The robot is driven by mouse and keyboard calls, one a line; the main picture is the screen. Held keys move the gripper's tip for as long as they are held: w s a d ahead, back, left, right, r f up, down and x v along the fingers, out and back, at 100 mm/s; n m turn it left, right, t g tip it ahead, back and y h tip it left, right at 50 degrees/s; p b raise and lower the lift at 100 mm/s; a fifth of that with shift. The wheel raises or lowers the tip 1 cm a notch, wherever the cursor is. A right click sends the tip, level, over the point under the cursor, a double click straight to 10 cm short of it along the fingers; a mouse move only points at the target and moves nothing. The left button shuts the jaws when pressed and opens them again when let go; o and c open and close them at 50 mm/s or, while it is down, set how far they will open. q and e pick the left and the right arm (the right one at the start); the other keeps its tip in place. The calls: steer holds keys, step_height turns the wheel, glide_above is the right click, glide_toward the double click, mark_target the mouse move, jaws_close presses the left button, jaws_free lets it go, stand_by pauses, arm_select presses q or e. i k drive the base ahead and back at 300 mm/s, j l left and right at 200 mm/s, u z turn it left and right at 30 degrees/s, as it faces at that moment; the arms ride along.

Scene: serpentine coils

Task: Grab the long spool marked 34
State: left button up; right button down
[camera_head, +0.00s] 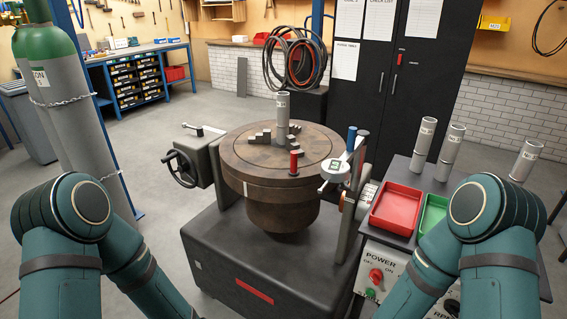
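Several grey metal tubes with white labels could be spools; the label marks are too small to read surely. Three stand upright on the dark side table at the right: a left one (423,146), a middle one (448,154) and a right one (525,162). Another tube (282,112) stands upright in the middle of the round turntable (240,160), among its stepped jaws. I cannot tell which one is marked 34. Only upper parts of my two arms show, at the lower left and lower right. Both my grippers are out of view.
A red tray (397,209) and a green tray (432,214) lie on the side table's front. A clamp post with a dial (334,171) rises beside the turntable. A handwheel (181,167) juts out left. Gas cylinders (62,95) stand far left. A black cabinet (395,80) stands behind.

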mark_target(282, 98)
steer(key=i+j+z, duration=0.2)
steer(key=j+z, duration=0.25)
steer(key=i+j+z, duration=0.15)
steer(key=z, duration=0.3)
steer(key=j, duration=0.1)
